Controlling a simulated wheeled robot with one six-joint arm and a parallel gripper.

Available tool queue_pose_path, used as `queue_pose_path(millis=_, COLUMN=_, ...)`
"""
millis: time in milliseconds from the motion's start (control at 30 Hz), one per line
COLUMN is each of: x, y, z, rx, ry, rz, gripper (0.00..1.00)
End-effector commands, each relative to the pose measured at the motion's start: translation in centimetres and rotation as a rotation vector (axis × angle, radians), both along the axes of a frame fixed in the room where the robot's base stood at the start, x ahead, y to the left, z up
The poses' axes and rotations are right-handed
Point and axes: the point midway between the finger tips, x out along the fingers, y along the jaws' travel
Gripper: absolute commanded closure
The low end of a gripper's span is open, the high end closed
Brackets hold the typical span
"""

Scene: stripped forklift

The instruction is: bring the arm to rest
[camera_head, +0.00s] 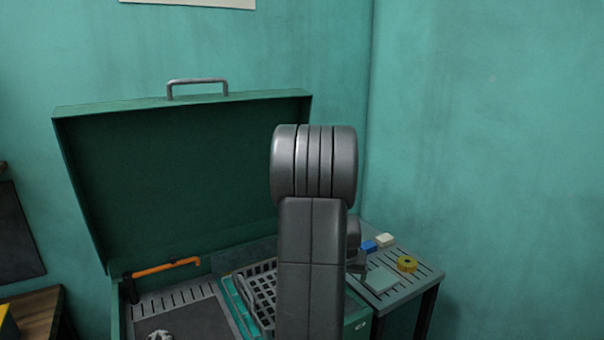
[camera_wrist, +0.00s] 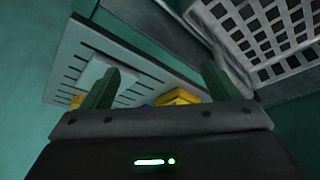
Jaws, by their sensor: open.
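My arm (camera_head: 312,260) stands upright in the middle of the head view and hides part of the bench behind it. My gripper (camera_wrist: 158,88) shows in the wrist view with its two green fingers wide apart and nothing between them. Beyond the fingers lie the slotted side table and some yellow things, seen at a tilt. In the head view the gripper's fingers are hidden behind the arm.
A green chest (camera_head: 180,107) stands open with its lid raised; an orange-handled tool (camera_head: 165,267) and a grey basket (camera_head: 262,290) are in it. The slotted side table (camera_head: 425,272) holds a yellow roll (camera_head: 407,264), a blue block (camera_head: 369,246) and a pale block (camera_head: 385,240).

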Motion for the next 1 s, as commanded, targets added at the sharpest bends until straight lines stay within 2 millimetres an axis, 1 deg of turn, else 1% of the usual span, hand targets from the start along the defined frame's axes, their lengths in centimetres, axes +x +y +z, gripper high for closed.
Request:
queue_pose_path(millis=33, x=-0.2, y=1.1, z=-0.2, rx=0.0, ry=0.001, rz=0.019, gripper=0.17)
queue_pose_path(millis=200, x=-1.0, y=4.3, z=-1.1, rx=0.002, ry=0.002, rz=0.075, gripper=0.17)
queue_pose_path(millis=400, x=-2.2, y=7.9, z=-2.1, rx=0.004, ry=0.001, rz=0.143, gripper=0.17)
queue_pose_path(millis=533, x=-3.0, y=9.8, z=-2.6, rx=0.006, ry=0.001, rz=0.18, gripper=0.17)
queue_pose_path(millis=700, x=-3.8, y=11.4, z=-3.0, rx=0.008, ry=0.001, rz=0.212, gripper=0.17)
queue_pose_path(millis=833, x=-4.1, y=11.8, z=-3.2, rx=0.009, ry=0.001, rz=0.221, gripper=0.17)
queue_pose_path(millis=1000, x=-4.1, y=11.9, z=-3.2, rx=0.009, ry=0.0, rz=0.224, gripper=0.17)
